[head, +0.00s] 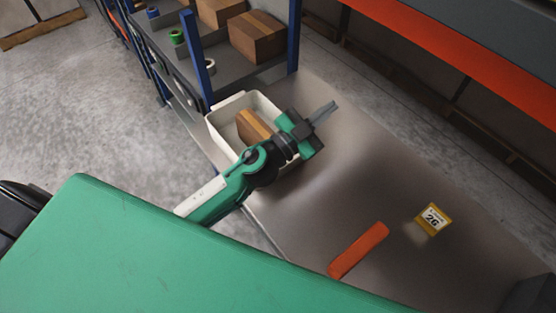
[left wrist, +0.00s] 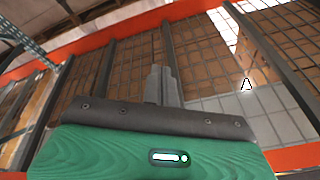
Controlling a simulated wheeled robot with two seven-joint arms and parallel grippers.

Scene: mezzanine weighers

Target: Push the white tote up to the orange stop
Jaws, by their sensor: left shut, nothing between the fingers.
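The white tote (head: 218,120) stands on the metal bench at its far left end, in the head view. It holds a brown box (head: 252,127), and my left arm hides its near right part. The orange stop (head: 358,251) is a flat bar lying on the bench, nearer and to the right of the tote. My left gripper (head: 330,108) is shut and empty, above the bench at the tote's right side. Whether it touches the tote cannot be told. The left wrist view shows its closed fingers (left wrist: 161,86) but no tote. My right gripper is not in view.
The metal bench (head: 350,170) is bare between tote and stop. A yellow sign marked 26 (head: 433,219) stands beyond the stop. A blue-post shelf (head: 205,65) with cardboard boxes (head: 257,38) and tape rolls rises behind the tote. An orange rack beam (head: 470,55) runs along the far side.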

